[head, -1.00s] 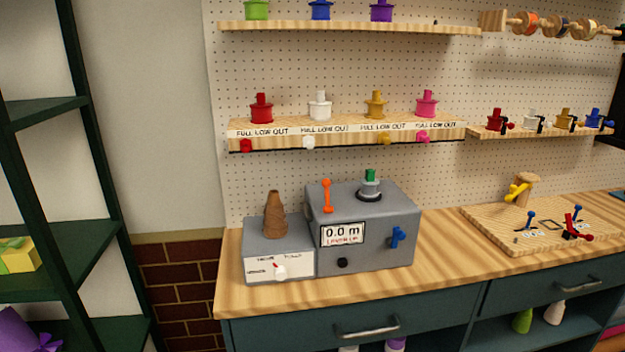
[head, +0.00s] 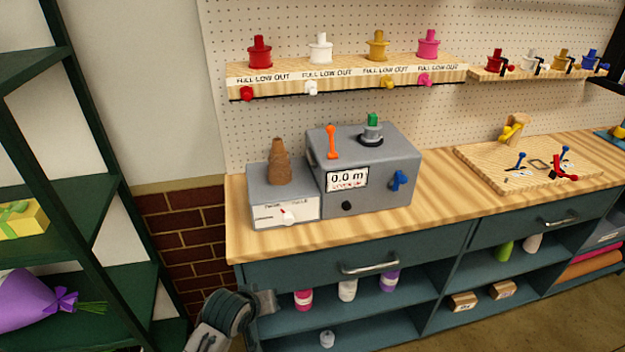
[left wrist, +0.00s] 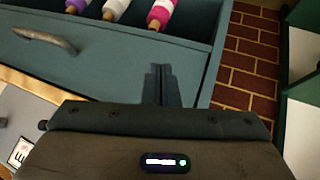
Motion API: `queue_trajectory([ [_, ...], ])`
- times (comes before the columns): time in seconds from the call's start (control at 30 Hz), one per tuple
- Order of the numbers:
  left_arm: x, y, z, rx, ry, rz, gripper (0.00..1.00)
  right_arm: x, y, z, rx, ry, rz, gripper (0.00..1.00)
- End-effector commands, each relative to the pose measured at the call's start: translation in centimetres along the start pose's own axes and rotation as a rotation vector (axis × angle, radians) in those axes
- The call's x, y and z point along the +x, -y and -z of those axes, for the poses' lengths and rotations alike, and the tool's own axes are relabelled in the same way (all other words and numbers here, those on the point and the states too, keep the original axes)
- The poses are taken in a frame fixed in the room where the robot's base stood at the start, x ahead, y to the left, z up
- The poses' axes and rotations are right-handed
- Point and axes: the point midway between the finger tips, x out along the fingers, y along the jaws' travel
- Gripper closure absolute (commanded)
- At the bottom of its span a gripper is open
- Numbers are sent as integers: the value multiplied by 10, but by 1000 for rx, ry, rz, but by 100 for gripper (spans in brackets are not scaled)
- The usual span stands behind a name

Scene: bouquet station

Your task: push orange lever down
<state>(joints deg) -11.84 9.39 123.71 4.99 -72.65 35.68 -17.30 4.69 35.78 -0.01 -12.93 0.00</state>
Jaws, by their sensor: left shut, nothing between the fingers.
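The machine's front display (head: 347,178) reads 0.0 m. My left gripper (head: 270,301) is low in front of the cabinet, below the counter's left end and well away from the lever. In the left wrist view its fingers (left wrist: 160,82) are together and empty, in front of the cabinet. The lever does not show in that view. My right gripper is not in view.
A smaller grey box (head: 284,206) with a brown cone (head: 279,162) adjoins the machine's left side. A drawer handle (head: 370,268) protrudes below.

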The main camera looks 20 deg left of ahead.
Motion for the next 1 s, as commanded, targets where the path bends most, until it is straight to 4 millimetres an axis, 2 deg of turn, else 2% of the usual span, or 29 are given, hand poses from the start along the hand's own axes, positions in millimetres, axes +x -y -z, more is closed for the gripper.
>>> queue_trajectory([
  [0.03, -12, -15, 25, -51, -42, -32, 100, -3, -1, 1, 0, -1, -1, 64],
  [0.27, -20, -54, 97, -302, -147, -153, 100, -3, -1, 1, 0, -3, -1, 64],
  [0.43, -33, -89, 163, -524, -220, -288, 100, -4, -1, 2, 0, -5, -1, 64],
  [0.6, -60, -128, 240, -779, -269, -470, 100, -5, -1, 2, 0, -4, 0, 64],
  [0.7, -78, -146, 276, -905, -276, -570, 100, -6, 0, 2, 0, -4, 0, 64],
  [0.83, -97, -161, 308, -1019, -271, -665, 100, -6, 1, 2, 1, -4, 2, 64],
  [1.0, -109, -170, 326, -1085, -263, -723, 100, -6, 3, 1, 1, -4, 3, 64],
])
